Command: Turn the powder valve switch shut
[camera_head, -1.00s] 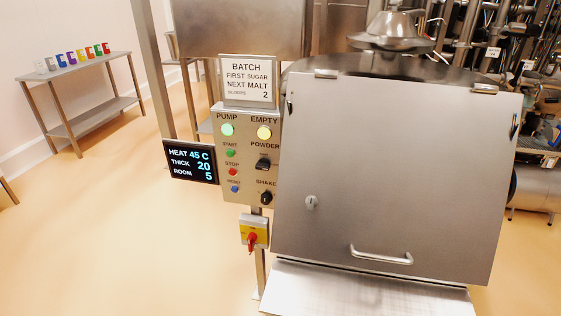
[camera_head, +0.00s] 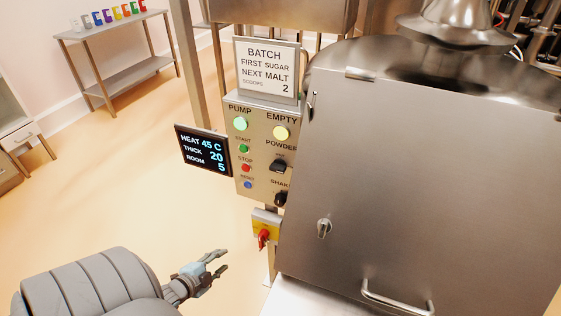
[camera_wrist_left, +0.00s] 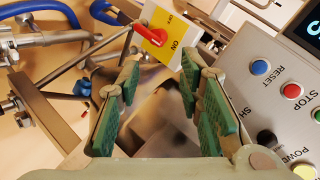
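The powder switch is a black knob (camera_head: 281,165) under the POWDER label on the grey control panel (camera_head: 262,150), left of the steel hopper. It also shows at the lower right of the left wrist view as a dark knob (camera_wrist_left: 308,157), partly cut by the gripper body. My left gripper (camera_head: 222,262) is below and left of the panel, apart from it. In the left wrist view its green-padded fingers (camera_wrist_left: 158,105) are spread with nothing between them. My right gripper is in neither view.
A SHAKE knob (camera_head: 281,199) is just below the powder knob. A yellow box with a red rotary handle (camera_head: 263,238) hangs under the panel. A display (camera_head: 203,151) juts out left. The hopper's steel door (camera_head: 420,180) fills the right. Open floor lies left.

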